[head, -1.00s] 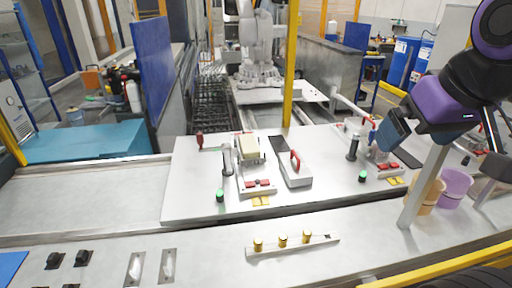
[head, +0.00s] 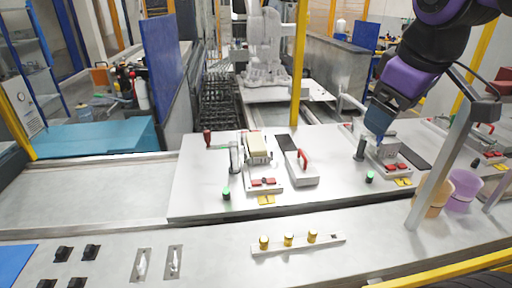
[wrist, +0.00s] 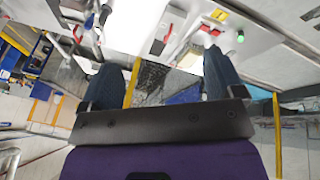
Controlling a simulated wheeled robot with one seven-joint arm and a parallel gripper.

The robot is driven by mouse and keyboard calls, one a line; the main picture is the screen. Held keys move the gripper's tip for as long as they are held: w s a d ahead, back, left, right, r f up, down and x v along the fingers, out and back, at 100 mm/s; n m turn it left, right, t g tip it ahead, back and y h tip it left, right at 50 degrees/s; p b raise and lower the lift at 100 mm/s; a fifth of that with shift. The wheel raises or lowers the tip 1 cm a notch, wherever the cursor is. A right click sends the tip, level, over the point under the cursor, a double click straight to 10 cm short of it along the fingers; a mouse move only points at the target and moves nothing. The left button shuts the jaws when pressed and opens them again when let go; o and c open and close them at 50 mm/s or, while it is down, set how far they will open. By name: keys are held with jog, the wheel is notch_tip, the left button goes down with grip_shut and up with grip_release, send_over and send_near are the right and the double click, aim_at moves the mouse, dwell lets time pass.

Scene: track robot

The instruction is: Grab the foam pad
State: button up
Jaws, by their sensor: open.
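A cream block that looks like the foam pad (head: 257,144) sits on the left fixture (head: 262,176) on the white-topped bench. It also seems to show as a pale patch in the wrist view (wrist: 188,54), between my fingers and partly cut off by one. My gripper (head: 379,119) is above the right fixture in the head view, well to the right of the cream block and apart from it. Its two blue fingers are spread with nothing between them in the wrist view (wrist: 162,78).
A grey block with a red handle (head: 302,168) stands right of the left fixture. The right fixture (head: 388,156) lies under my gripper. A yellow post (head: 300,65) rises behind the bench. Cups (head: 464,189) stand at the right, near a grey post (head: 440,150).

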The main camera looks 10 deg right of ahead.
jog(key=w+a+n+g, duration=0.1)
jog(key=w+a+n, duration=0.2)
jog(key=w+n, duration=0.35)
jog(key=n+g, duration=0.3)
jog(key=n, duration=2.1)
send_over(257, 143)
notch_tip(257, 143, down, 13)
jog(key=shift+y, duration=0.4)
jog(key=f, duration=0.5)
jog(key=shift+a+f, duration=0.15)
jog(key=shift+a, duration=0.1)
jog(key=shift+s+d+f, duration=0.1)
jog(key=shift+f, duration=1.25)
jog(key=shift+s+d+f, duration=0.1)
jog(key=shift+f, duration=1.25)
jog(key=c, duration=1)
